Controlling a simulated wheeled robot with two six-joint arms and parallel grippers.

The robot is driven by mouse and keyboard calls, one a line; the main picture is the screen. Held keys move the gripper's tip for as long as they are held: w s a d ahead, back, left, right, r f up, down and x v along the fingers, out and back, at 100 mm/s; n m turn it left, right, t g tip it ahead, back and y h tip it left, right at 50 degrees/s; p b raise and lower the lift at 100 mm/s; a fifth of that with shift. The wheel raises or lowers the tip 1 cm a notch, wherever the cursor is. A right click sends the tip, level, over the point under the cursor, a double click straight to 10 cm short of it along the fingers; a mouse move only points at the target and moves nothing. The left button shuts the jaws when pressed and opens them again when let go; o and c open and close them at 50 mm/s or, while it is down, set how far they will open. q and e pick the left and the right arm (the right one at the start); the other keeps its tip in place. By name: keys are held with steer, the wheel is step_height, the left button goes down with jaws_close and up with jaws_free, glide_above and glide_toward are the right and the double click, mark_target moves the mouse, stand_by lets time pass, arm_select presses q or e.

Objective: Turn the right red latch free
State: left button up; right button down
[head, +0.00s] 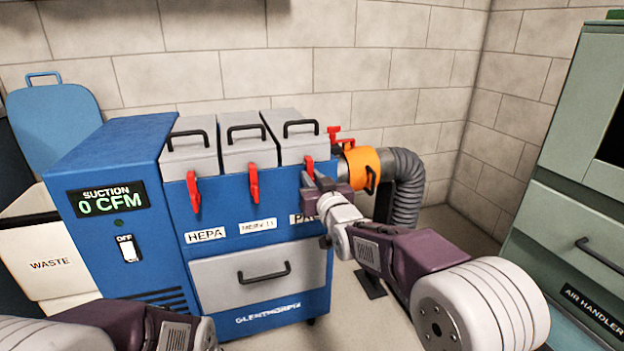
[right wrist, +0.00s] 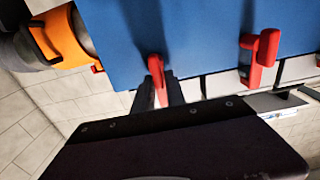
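The right red latch (head: 309,167) hangs on the front of the blue suction unit (head: 150,165), below the lid of the rightmost grey bin. My right gripper (head: 318,183) is at this latch, in front of the unit's right corner. In the right wrist view the latch (right wrist: 157,76) stands between the two dark fingertips (right wrist: 161,95), which are close together on either side of it. The fingers partly hide its lower end in the head view. My left arm (head: 110,330) shows at the bottom left, its fingertips out of view.
Two more red latches, the middle one (head: 253,184) and the left one (head: 193,191), hang to the left. An orange hose collar (head: 361,168) with a red clamp (head: 337,133) is close on the right. A green air handler (head: 570,200) stands far right.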

steer(key=shift+n, duration=0.3)
steer(key=n+p, duration=0.1)
steer(key=n, duration=0.3)
steer(key=a+f+n+p, duration=0.1)
steer(key=n, duration=0.3)
steer(key=a+n+p, duration=0.1)
steer(key=n+p, duration=0.1)
steer(key=n, duration=0.2)
steer(key=shift+s+f+n, duration=0.2)
steer(key=shift+s+n, duration=0.2)
steer(key=shift+a+f+n+p, duration=0.1)
steer(key=shift+f+n+p, duration=0.2)
steer(key=shift+n, duration=0.8)
steer(key=shift+a+f+n+p, duration=0.1)
steer(key=shift+f+n+p, duration=0.15)
steer(key=shift+n, duration=0.85)
steer(key=c, duration=1.5)
jaws_free()
